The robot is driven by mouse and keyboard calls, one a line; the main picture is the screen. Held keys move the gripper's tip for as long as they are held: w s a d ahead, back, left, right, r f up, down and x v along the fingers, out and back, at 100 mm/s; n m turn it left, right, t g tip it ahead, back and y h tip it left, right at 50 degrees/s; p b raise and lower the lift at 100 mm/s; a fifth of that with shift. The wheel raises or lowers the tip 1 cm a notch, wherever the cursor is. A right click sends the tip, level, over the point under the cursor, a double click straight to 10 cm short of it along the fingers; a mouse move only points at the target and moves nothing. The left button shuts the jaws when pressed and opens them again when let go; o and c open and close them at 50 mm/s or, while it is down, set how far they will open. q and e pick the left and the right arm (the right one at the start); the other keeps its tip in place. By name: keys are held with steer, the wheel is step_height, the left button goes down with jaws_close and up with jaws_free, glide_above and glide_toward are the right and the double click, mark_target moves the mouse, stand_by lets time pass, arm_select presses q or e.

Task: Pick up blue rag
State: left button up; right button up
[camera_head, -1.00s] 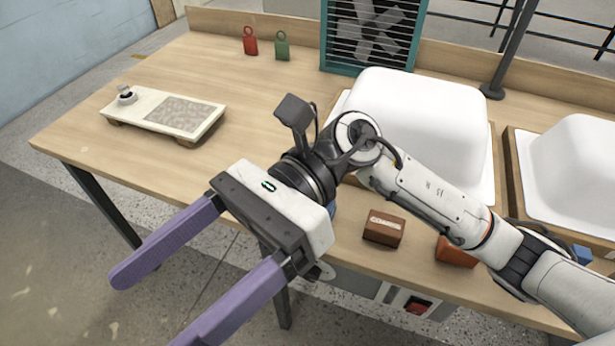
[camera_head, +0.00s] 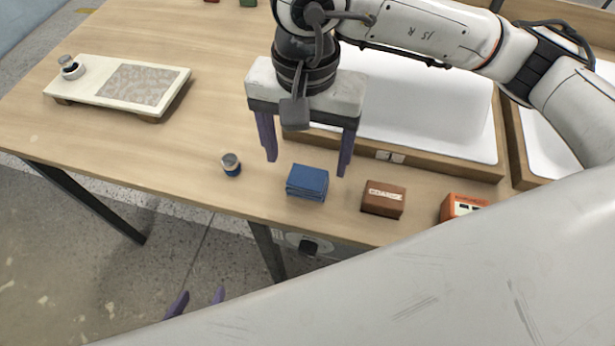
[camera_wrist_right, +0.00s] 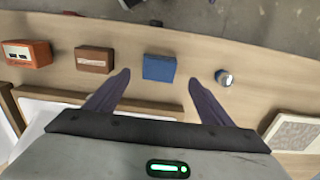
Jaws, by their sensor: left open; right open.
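The blue rag (camera_head: 307,182) is a folded block lying on the wooden table near its front edge. It also shows in the right wrist view (camera_wrist_right: 159,67), ahead of and between the fingers. My right gripper (camera_head: 306,165) has purple fingers, is open, and points down just behind and above the rag, not visibly touching it. In the right wrist view my right gripper (camera_wrist_right: 160,81) is open and empty. My left gripper (camera_head: 198,298) shows only its purple fingertips, apart, low in the head view in front of the table; the rest is hidden by my arm.
A small jar (camera_head: 231,164) stands left of the rag. A brown box (camera_head: 383,199) and an orange box (camera_head: 460,206) stand to its right. A white tub shell (camera_head: 425,100) in a wooden frame is behind. A pale board (camera_head: 118,84) lies at the left.

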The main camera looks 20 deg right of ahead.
mark_target(308, 177)
step_height(308, 177, down, 5)
steer(key=shift+d+r, duration=0.1)
steer(key=c, duration=1.1)
steer(key=shift+r, duration=5)
